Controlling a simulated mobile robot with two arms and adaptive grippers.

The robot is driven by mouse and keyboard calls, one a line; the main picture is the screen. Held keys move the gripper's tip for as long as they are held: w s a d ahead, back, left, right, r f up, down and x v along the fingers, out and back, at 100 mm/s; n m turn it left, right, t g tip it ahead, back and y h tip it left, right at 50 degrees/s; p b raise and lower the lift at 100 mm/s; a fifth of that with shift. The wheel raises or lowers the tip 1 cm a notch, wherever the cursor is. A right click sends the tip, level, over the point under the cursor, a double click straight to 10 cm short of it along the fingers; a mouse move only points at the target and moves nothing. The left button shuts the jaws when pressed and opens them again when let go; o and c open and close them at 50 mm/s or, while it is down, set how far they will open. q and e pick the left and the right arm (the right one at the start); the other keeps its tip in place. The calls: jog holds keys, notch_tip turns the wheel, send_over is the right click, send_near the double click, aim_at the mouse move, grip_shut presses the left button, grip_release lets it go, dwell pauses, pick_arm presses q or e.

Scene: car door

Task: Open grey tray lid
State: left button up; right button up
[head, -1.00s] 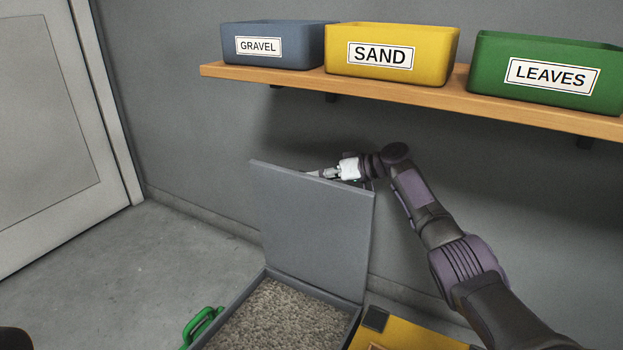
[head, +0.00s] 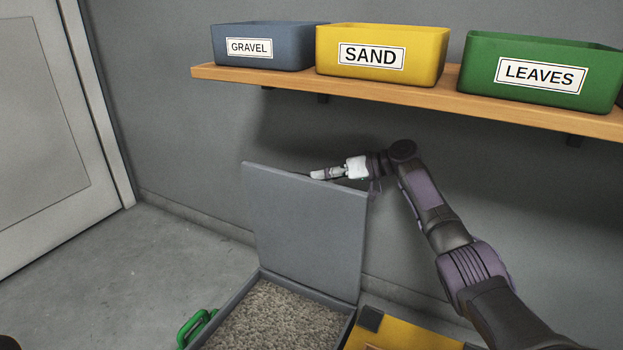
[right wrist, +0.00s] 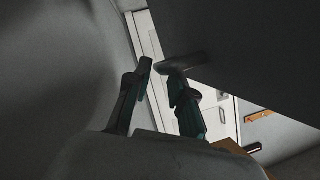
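The grey tray (head: 240,296) is filled with gravel-like material, and its grey lid (head: 303,230) stands up nearly vertical at the tray's back edge. In the right wrist view the lid (right wrist: 245,55) is the dark surface at upper right. My right gripper (head: 318,175) is at the lid's top edge, with its fingers pointing left; contact is unclear. My left gripper is not in view.
A green handle (head: 196,325) is at the tray's front left. A yellow tray lid (head: 400,332) lies right of it. Above, a wooden shelf (head: 420,100) holds bins marked GRAVEL (head: 290,48), SAND (head: 425,60) and LEAVES (head: 595,85). Grey wall is close behind.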

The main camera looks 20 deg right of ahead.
jog(key=v, duration=0.8)
jog(key=shift+s, duration=0.15)
jog(key=shift+d, duration=0.1)
